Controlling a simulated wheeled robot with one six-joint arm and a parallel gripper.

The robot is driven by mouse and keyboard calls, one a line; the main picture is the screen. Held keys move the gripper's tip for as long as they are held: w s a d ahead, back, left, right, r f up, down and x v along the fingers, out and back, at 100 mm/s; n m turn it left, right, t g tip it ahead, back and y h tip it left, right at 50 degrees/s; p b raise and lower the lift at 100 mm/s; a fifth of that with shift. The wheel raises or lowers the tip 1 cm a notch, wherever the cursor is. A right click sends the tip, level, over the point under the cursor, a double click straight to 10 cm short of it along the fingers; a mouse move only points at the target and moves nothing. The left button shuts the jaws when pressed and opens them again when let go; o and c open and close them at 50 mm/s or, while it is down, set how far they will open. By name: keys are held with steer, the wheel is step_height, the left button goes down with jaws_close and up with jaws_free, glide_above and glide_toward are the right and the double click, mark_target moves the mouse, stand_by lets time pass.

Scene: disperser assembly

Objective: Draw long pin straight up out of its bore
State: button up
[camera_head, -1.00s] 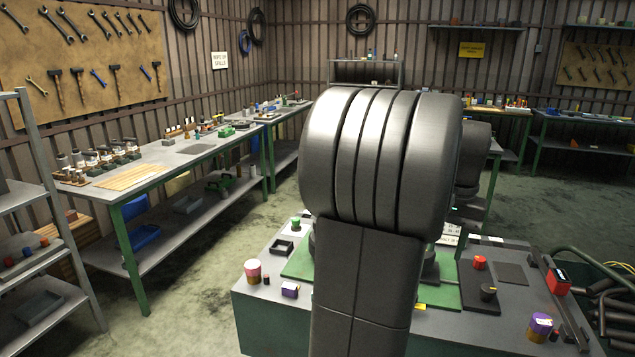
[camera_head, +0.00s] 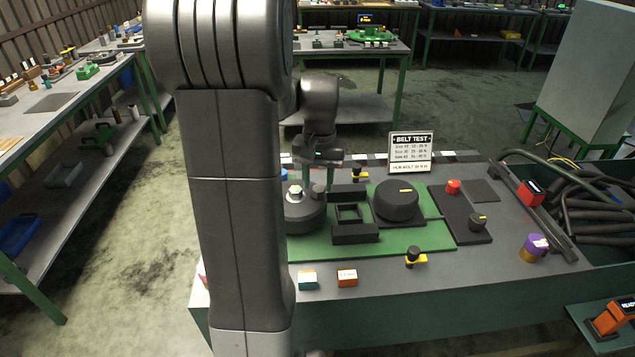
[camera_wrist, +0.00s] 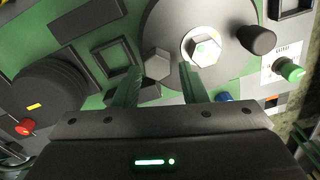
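No part is plainly recognisable as the long pin. In the wrist view a dark round hub (camera_wrist: 217,82) carries a grey hex head (camera_wrist: 157,65) and a bright hex nut on a pale ring (camera_wrist: 205,50). The hub also shows at the left of the green plate (camera_head: 300,216) in the head view. My gripper (camera_wrist: 160,68) is open, with its two green fingers apart. In the wrist view the grey hex head appears between the fingertips. I cannot tell whether they touch it or how high above it they are. In the head view my gripper (camera_head: 319,180) points down behind the hub.
A black round drum (camera_head: 395,205) and a black square frame (camera_head: 349,214) stand beside the hub. A black knob (camera_wrist: 257,40) and a green-capped part (camera_wrist: 289,69) lie nearby. A belt test sign (camera_head: 411,152) stands behind.

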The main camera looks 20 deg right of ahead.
steer(key=shift+s+f, duration=0.2)
steer(key=shift+f, duration=0.4)
jaws_close()
step_height(320, 180, up, 10)
steer(key=p, duration=0.8)
stand_by(1.2)
